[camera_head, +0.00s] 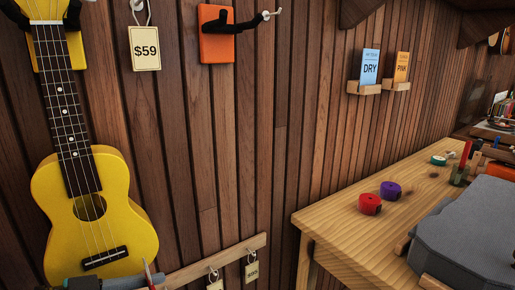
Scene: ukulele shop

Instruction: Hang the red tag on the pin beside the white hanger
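At the bottom left edge a grey arm end, apparently my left gripper (147,275), shows in front of the yellow ukulele. A thin upright red-and-pale sliver stands at its tip; I cannot tell whether this is the red tag. Whether the fingers are open or shut does not show. No white hanger is clearly visible. An orange hanger (217,47) with black arms is on the wall, with a pale pin (273,13) to its right. A cream $59 tag (145,48) hangs to its left. My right gripper is not in view.
A yellow ukulele (125,196) hangs at the left. A low wooden rail (186,272) carries small cream tags (251,271). At the right a wooden bench (345,225) bears red (370,204) and purple (391,190) round items and a grey padded object (470,235).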

